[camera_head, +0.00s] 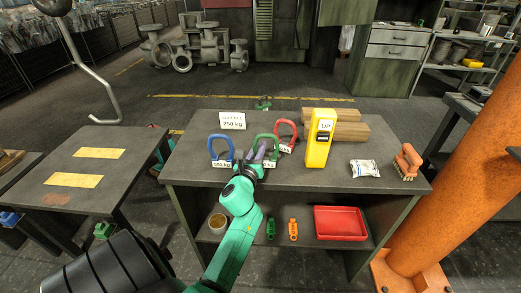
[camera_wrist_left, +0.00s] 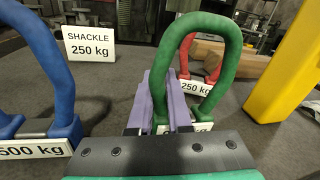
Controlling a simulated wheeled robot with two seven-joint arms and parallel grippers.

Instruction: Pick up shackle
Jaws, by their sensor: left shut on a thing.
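A blue shackle (camera_head: 211,155), a green shackle (camera_head: 276,150) and a red shackle (camera_head: 293,130) stand on the grey workbench (camera_head: 200,178). The red one is behind and right of the green one. In the left wrist view, the blue shackle (camera_wrist_left: 62,75) bears a 500 kg tag, the red shackle (camera_wrist_left: 238,66) a 250 kg tag. The green shackle (camera_wrist_left: 228,45) has a tag mostly hidden behind my gripper. My left gripper (camera_head: 258,153) has its purple fingers (camera_wrist_left: 160,103) shut on the green shackle's left leg. My right gripper is not in view.
A white sign (camera_head: 232,121) reads "SHACKLE 250 kg". A tall yellow block (camera_head: 319,140) and wooden beams (camera_head: 350,130) stand to the right. A white packet (camera_head: 364,168) and an orange-brown brush (camera_head: 407,162) lie near the right edge. A red tray (camera_head: 341,223) sits on the lower shelf.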

